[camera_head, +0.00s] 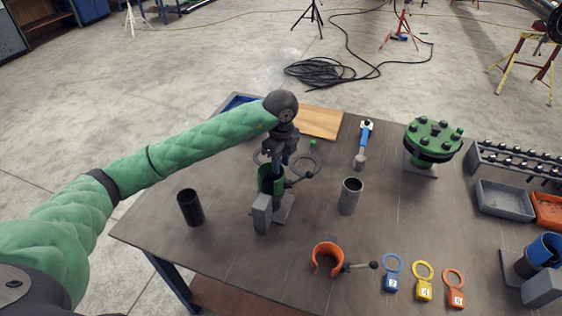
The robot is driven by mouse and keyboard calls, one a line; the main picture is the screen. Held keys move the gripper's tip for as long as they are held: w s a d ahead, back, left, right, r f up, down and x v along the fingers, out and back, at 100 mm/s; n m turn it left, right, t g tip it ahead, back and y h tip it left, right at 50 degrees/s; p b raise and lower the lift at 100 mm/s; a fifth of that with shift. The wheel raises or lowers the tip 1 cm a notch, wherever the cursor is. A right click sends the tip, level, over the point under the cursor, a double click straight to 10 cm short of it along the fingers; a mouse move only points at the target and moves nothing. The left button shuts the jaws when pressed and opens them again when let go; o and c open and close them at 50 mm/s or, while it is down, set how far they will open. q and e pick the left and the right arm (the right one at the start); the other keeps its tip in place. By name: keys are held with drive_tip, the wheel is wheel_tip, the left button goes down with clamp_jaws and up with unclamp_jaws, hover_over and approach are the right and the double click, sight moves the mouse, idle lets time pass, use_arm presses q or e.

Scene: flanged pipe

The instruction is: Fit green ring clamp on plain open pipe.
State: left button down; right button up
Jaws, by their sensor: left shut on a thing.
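The green ring clamp (266,184) is upright at the left-centre of the table, at a grey block stand (262,214), with a black lever handle to its right. My left gripper (271,163) points down from above and is shut on the clamp; its fingertips are partly hidden. I cannot tell whether the clamp touches the stand or surrounds something there. A grey open pipe (349,196) stands upright to the right of the clamp, apart from it. A dark open pipe (190,208) stands upright to the left. My right gripper is out of view.
An orange ring clamp (327,260) and several numbered tags (423,288) lie in front. A green bolted flange (433,141), a blue-handled tool (363,143) and a wooden board (318,122) are behind. Grey bin (505,201) and blue clamp (543,250) are at right.

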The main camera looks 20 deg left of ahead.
use_arm(q)
drive_tip(key=shift+f+b, duration=0.45)
drive_tip(key=shift+b, duration=0.05)
idle(0.4)
drive_tip(key=c, duration=1)
unclamp_jaws()
drive_tip(key=shift+o, duration=0.2)
drive_tip(key=shift+r, duration=0.1)
wheel_tip(320, 180, up, 17)
drive_tip(key=p, duration=0.2)
drive_tip(key=shift+f, duration=0.2)
